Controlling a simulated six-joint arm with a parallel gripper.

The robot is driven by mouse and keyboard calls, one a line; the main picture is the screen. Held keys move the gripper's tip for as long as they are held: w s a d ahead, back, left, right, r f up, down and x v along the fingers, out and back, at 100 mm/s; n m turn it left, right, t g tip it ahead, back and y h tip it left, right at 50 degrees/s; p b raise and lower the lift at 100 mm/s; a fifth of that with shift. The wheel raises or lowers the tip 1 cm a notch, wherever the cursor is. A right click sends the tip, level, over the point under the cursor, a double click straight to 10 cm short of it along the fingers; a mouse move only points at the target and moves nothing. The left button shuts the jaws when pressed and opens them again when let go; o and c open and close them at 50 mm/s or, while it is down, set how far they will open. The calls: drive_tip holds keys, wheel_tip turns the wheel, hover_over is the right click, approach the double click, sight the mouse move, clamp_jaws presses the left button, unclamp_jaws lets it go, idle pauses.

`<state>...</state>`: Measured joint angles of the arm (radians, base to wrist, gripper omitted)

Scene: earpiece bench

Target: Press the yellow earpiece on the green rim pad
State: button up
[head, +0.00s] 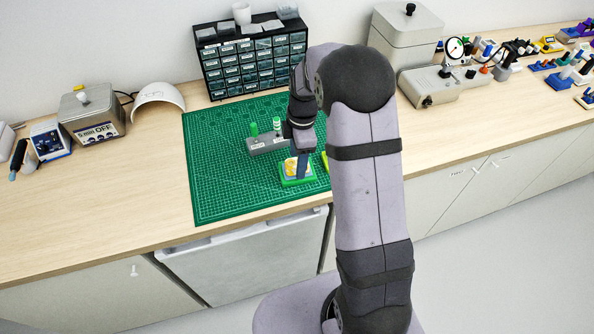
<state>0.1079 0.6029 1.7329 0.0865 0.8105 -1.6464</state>
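A pad with a green rim (297,181) lies on the green cutting mat, with a yellow area (291,167) inside the rim. Whether that yellow is the earpiece or part of the pad, I cannot tell. My gripper (303,168) points down over the right part of this pad, with a dark blue finger low at it. Whether it touches, and whether it is open or holds something, cannot be made out. A second green and yellow piece (325,161) shows just to the right, mostly hidden behind my arm.
A grey block (264,145) with green-topped pegs stands behind the pad. The cutting mat (230,190) is clear at left and front. A drawer cabinet (245,62) stands at the back. A grey box (92,115) and white curved shell (158,95) stand left; instruments (445,85) stand right.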

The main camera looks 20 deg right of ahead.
drive_tip(key=shift+d+r+b, duration=0.15)
drive_tip(key=shift+r+b, duration=0.45)
drive_tip(key=shift+r, duration=1.25)
drive_tip(key=shift+d+r+b, duration=0.1)
drive_tip(key=shift+r+b, duration=0.45)
drive_tip(key=shift+r, duration=1.25)
drive_tip(key=shift+s, duration=0.1)
drive_tip(key=s+a+f+m, duration=0.2)
drive_tip(key=s+m, duration=0.6)
drive_tip(key=s, duration=0.3)
drive_tip(key=s+a+f+m, duration=0.1)
drive_tip(key=s+f+m, duration=0.1)
drive_tip(key=s+m, duration=0.7)
drive_tip(key=shift+s+a+f+h, duration=0.15)
drive_tip(key=shift+s+a+h, duration=0.25)
drive_tip(key=shift+s, duration=0.5)
